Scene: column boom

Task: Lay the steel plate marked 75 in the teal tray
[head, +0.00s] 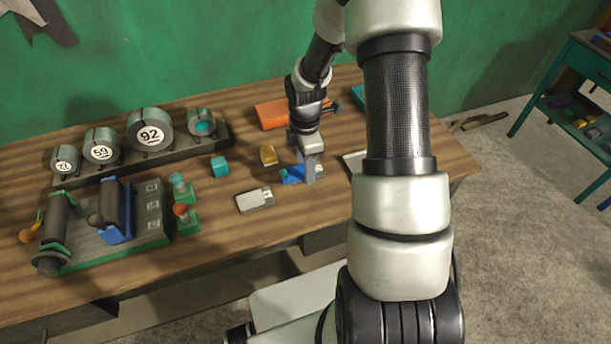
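No marking 75 can be read in the head view. A flat grey plate (255,200) with a small pale label lies on the bench; its label is too small to read. Another pale flat piece (355,161) lies right of my gripper, partly hidden by my arm. A teal edge (358,97) shows at the back of the bench, mostly behind my arm; it may be the teal tray. My gripper (309,180) points down low over the bench, beside a small blue piece (292,175). Its fingers are too small to tell whether they are open or hold anything.
An orange tray (272,115) lies behind my gripper. A yellow block (268,155) and a teal cube (220,166) lie left of it. A rack (140,156) of round steel weights and a green-edged fixture (140,243) fill the left. Bare bench lies at front (300,218).

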